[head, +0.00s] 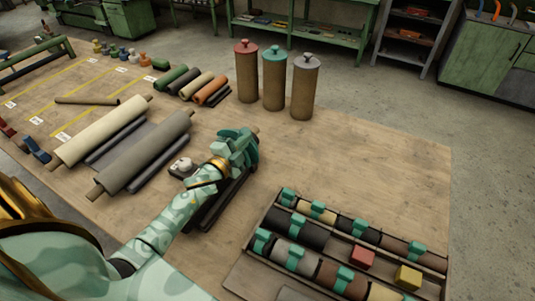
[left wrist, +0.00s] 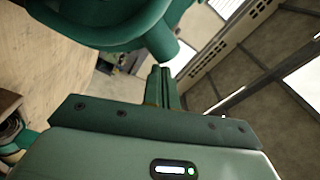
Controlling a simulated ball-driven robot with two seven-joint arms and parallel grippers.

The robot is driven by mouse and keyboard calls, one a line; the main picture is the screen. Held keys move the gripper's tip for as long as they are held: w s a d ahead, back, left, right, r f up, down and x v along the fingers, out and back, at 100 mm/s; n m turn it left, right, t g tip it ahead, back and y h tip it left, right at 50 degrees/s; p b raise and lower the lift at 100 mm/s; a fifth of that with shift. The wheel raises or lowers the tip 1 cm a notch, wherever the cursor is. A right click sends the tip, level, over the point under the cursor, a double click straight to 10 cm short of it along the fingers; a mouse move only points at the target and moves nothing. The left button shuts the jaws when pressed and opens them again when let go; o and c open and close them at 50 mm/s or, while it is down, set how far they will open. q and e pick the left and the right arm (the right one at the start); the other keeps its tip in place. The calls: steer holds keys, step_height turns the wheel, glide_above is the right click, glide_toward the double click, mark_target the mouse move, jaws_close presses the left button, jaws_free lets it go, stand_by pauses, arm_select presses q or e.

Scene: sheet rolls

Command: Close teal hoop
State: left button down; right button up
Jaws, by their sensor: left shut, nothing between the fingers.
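My left gripper (head: 238,145) is over the middle of the table, at the far end of a dark roll or stand (head: 228,200). Its fingers (left wrist: 163,85) are together and empty. The teal hoop (left wrist: 125,25) fills the top of the left wrist view as a thick curved band, close beyond the fingertips. In the head view the teal hoop (head: 252,146) shows beside the gripper, partly hidden by it. I cannot tell whether the fingers touch it or whether the hoop is open. My right gripper is not in view.
A tray (head: 262,262) at the front right holds several rolls with teal clips, a red block (head: 362,257) and a yellow block (head: 408,277). A grey roll (head: 145,152) and a cream roll (head: 100,132) lie left. Three upright rolls stand behind.

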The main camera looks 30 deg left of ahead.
mark_target(240, 133)
arm_select(q)
steer(key=a+n, duration=0.1)
steer(key=a, duration=0.1)
steer(key=shift+a+f, duration=0.15)
steer(key=shift+a, duration=0.25)
steer(key=shift+s+a+f, duration=0.1)
steer(key=shift+a, duration=0.2)
steer(key=shift+a+f+n, duration=0.2)
steer(key=shift+a+n, duration=0.6)
steer(key=shift+n, duration=0.2)
